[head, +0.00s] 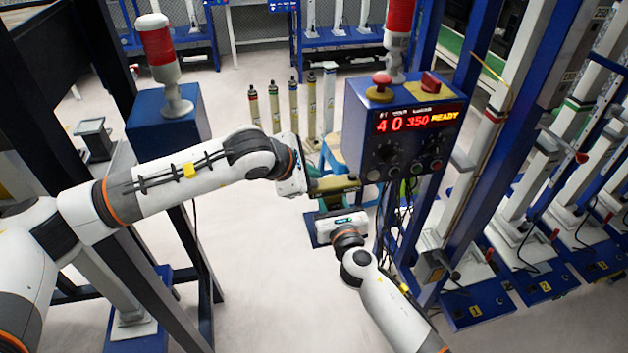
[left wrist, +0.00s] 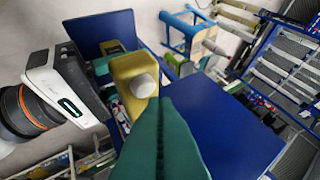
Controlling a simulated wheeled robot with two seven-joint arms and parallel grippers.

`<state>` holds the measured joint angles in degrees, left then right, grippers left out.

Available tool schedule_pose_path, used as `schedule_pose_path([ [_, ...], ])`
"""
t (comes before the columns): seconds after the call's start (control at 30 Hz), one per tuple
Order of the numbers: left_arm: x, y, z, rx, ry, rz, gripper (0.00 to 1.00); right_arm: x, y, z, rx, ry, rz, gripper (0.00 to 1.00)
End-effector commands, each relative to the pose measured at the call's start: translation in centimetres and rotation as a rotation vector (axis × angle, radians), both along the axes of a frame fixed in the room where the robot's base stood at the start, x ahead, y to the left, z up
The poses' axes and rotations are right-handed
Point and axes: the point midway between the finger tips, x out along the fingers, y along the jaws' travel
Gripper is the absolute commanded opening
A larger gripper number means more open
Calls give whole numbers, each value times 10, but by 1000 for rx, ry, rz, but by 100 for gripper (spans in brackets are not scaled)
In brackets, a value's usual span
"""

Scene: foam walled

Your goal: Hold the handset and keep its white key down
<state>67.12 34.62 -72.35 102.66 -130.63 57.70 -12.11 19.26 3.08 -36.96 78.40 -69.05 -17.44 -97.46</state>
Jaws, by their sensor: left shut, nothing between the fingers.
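The handset (left wrist: 124,68) is a yellow block with a round white key (left wrist: 143,86) on its face. In the head view the handset (head: 340,184) is small and partly covered. My right gripper (head: 337,205) comes up from below, and its green fingers are closed on the handset; their tips are largely hidden. My left gripper (left wrist: 160,98) is shut and empty. Its green fingertips overlap the lower right edge of the white key in the left wrist view; I cannot tell whether they touch it or whether the key is down.
A blue control box (head: 408,125) with a red lit display reading READY stands just right of the grippers. Cables hang below it. A blue post rises to its right. Several thin cylinders (head: 293,105) stand behind.

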Motion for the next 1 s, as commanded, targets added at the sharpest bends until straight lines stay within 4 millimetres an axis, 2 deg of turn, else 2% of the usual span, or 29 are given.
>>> schedule_pose_path([
  [1.0,0,0,-11,0,1,-1,0,0,0,0,0,0,0,10],
])
